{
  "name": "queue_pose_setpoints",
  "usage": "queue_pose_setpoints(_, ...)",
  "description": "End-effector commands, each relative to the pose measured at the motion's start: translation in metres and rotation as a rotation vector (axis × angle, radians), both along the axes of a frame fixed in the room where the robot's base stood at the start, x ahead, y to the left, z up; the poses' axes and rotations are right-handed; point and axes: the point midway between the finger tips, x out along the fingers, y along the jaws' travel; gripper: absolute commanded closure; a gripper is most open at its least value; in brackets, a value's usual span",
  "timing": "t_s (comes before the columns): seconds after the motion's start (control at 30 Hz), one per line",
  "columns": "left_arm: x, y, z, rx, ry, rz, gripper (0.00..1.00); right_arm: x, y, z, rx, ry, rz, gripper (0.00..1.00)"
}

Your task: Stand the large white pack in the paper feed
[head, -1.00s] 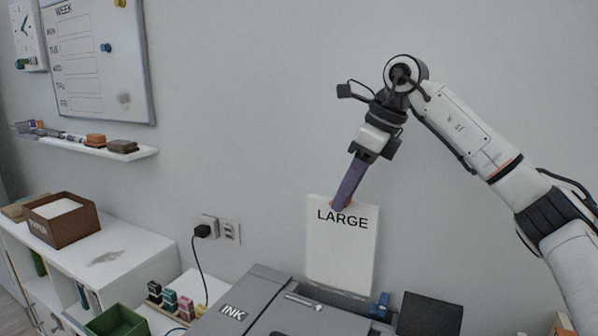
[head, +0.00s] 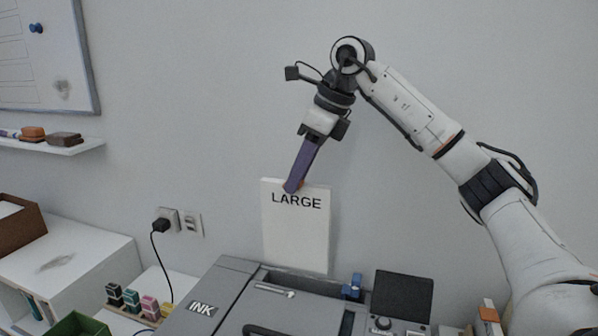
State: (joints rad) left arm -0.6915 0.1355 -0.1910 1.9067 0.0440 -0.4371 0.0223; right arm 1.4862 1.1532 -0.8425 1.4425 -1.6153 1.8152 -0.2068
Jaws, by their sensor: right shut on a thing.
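The large white pack (head: 296,232), marked LARGE, stands upright at the back of the grey printer (head: 232,290). My right gripper (head: 293,187) is shut on the pack's top edge from above, with its purple fingers pointing down. The pack's lower edge is at the paper feed (head: 310,281), a dark slot along the printer's rear; whether it rests on the slot's floor is hidden. My left gripper is out of view.
A blue part (head: 352,287) and a dark screen (head: 403,295) are right of the feed. Ink bottles (head: 131,299) and a green bin (head: 77,326) stand at left. A wall shelf (head: 50,148) and a socket with a black plug (head: 161,225) are on the wall behind.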

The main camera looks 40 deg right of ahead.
Motion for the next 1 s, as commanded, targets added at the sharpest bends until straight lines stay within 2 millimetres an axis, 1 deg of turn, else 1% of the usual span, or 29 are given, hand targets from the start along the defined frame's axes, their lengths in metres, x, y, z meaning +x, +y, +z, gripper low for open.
queue_pose_setpoints(0.03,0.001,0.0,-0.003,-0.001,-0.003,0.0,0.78,0.0,0.0,-0.005,0.001,-0.002,0.0,0.9)
queue_pose_setpoints(0.3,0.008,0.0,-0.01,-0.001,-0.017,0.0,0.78,0.0,0.0,-0.021,0.0,-0.001,0.0,0.9)
queue_pose_setpoints(1.0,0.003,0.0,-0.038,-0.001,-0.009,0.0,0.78,0.0,0.0,-0.063,0.001,-0.002,0.0,0.9)
